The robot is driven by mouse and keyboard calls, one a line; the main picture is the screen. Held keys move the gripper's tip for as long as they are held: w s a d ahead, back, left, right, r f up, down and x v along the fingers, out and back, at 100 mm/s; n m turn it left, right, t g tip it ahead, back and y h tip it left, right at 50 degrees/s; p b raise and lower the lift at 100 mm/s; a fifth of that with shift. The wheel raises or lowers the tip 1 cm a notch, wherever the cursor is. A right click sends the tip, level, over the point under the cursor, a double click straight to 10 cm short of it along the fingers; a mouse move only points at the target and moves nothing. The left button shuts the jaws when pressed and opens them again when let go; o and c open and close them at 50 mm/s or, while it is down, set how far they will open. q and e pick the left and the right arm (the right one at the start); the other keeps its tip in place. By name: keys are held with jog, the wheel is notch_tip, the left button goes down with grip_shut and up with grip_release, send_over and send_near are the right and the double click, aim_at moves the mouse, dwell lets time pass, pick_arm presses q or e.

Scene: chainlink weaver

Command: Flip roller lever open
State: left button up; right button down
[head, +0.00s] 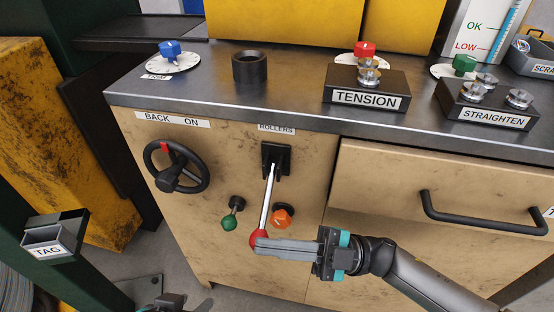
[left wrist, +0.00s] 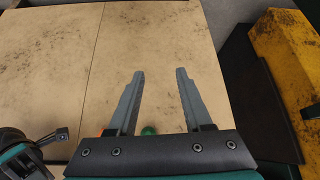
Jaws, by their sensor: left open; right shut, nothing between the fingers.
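The roller lever is a silver rod (head: 267,197) with a red ball end (head: 259,237). It hangs down from a black bracket (head: 276,159) under the ROLLERS label (head: 276,129) on the cabinet front. My right gripper (head: 262,244) comes in from the right, shut and empty. Its fingertips overlap the lower part of the red ball; whether they touch it I cannot tell. My left gripper (left wrist: 160,74) is open and empty in the left wrist view, facing the beige cabinet front. In the head view, only a dark part shows at the bottom edge.
A green knob (head: 229,223) and an orange knob (head: 281,219) sit close to the lever. A black handwheel (head: 176,167) is to the left, a drawer handle (head: 480,214) to the right. A TAG holder (head: 52,237) stands at far left.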

pick_arm(q)
jog(key=shift+w+d+f+t, duration=0.1)
jog(key=shift+w+d+t, duration=0.4)
jog(key=shift+w, duration=0.3)
pick_arm(e)
jog(key=shift+w+f, duration=0.15)
jog(key=shift+f, duration=0.35)
